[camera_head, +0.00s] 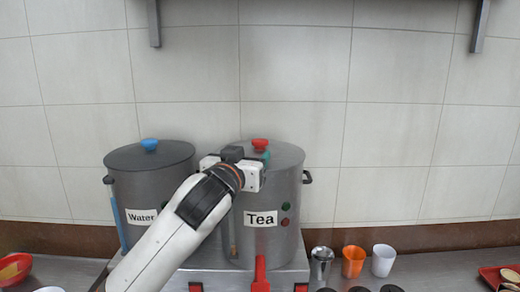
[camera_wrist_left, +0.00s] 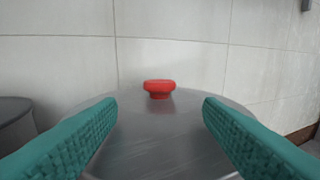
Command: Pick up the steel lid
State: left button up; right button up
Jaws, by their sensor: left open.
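The steel lid (camera_head: 286,154) with a red knob (camera_head: 260,144) sits on the Tea pot (camera_head: 278,205). In the left wrist view the lid (camera_wrist_left: 160,130) fills the lower middle and its red knob (camera_wrist_left: 159,88) stands ahead of the fingers. My left gripper (camera_head: 262,157) is over the lid, close to the knob. In the left wrist view its green fingers (camera_wrist_left: 160,115) are wide apart with nothing between their tips. The near left part of the lid is hidden behind my left wrist in the head view. My right gripper is not in view.
The Water pot (camera_head: 150,190) with a dark lid and blue knob (camera_head: 149,145) stands just left. A steel cup (camera_head: 322,262), an orange cup (camera_head: 353,261) and a white cup (camera_head: 383,260) stand to the right. A tiled wall (camera_head: 400,120) is close behind; a shelf is above.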

aim_at(257, 143)
pick_arm(q)
jog(key=shift+w+d, duration=0.2)
jog(key=shift+w, duration=0.5)
jog(key=shift+w+d+r+p, duration=0.1)
jog(key=shift+w+r+p, duration=0.15)
jog(key=shift+w+p, duration=0.1)
jog(key=p+x, duration=0.2)
jog(key=x, duration=0.1)
jog(key=shift+w+r, duration=0.15)
jog(key=shift+r, duration=0.2)
jog(key=shift+w+d+f, duration=0.15)
jog(key=shift+w+d, duration=0.1)
jog(key=shift+w, duration=0.3)
jog(key=shift+c, duration=0.4)
jog(key=c, duration=1.1)
